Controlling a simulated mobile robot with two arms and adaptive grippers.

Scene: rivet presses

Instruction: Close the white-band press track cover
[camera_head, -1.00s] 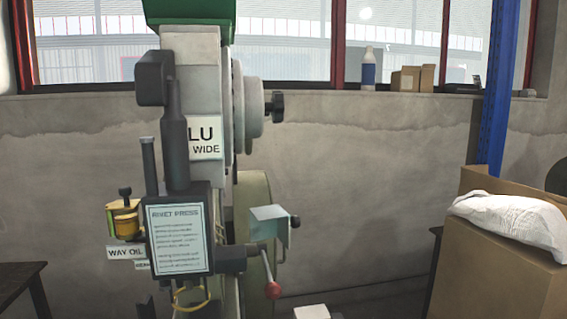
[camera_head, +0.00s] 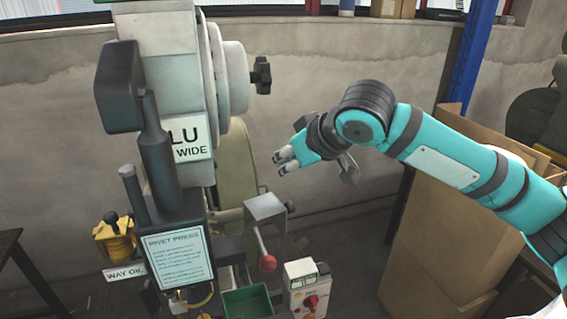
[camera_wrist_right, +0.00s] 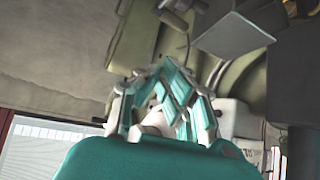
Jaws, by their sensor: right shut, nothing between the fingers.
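A rivet press (camera_head: 175,150) with an "LU WIDE" label stands left of centre in the head view. A grey box-like flap (camera_head: 265,207) with a dark knob juts from its right side; it may be the track cover, but I cannot tell for sure. No white band can be made out. A grey plate (camera_wrist_right: 232,35), probably the same part, shows at the top right of the wrist view. My right gripper (camera_head: 283,163) is shut and empty, above and slightly right of the flap, apart from it. It also shows in the wrist view (camera_wrist_right: 165,105). My left gripper is not in view.
A red-knobbed lever (camera_head: 267,263) hangs below the flap. A green bin (camera_head: 246,303) and a white control box (camera_head: 305,285) with a red knob stand below. A yellow oil pot (camera_head: 113,238) is on the left, a cardboard box (camera_head: 430,240) on the right.

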